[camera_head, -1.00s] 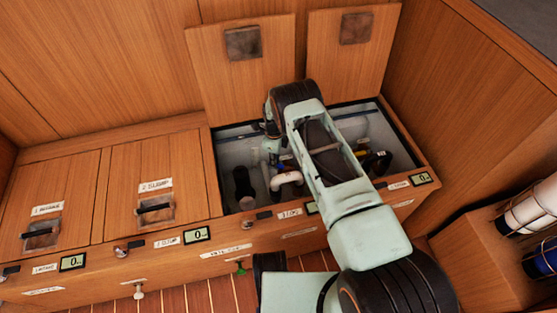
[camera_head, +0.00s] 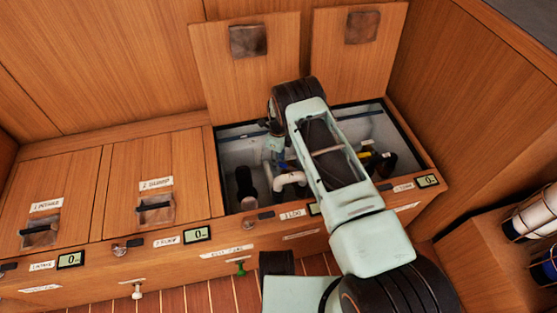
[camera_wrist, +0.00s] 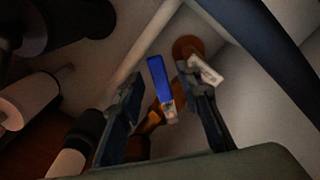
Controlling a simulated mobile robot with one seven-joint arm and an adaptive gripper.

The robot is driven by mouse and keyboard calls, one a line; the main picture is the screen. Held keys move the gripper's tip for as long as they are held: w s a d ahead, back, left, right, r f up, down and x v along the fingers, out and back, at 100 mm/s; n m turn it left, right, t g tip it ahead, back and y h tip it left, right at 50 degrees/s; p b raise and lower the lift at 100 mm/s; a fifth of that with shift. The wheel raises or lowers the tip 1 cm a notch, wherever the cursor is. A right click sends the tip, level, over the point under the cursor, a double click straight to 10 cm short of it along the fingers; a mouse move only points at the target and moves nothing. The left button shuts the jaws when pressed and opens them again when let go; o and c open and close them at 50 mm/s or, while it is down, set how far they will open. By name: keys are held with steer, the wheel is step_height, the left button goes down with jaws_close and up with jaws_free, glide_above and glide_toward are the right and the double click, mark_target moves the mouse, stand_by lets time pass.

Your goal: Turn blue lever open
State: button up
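The blue lever (camera_wrist: 158,80) shows in the wrist view, near the middle, with a brassy valve body (camera_wrist: 153,118) below it. My gripper (camera_wrist: 162,85) is open, with one dark finger on each side of the lever in the picture. I see no clear contact between the fingers and the lever. In the head view my arm reaches down into the open compartment (camera_head: 232,163) and hides the gripper's fingertips. A small blue part (camera_head: 281,166) shows there beside my arm; I cannot tell if it is the lever.
A white label (camera_wrist: 206,71) sits near the right finger. White pipes (camera_head: 290,179) and a dark cylinder (camera_head: 244,187) stand in the compartment. Two raised wooden lids (camera_head: 245,75) lean behind it. Closed lids (camera_head: 140,175) lie to the left. The compartment's walls bound the arm closely.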

steer(key=shift+r, duration=0.1)
step_height(320, 180, up, 12)
stand_by(0.6)
steer(key=shift+c, duration=0.3)
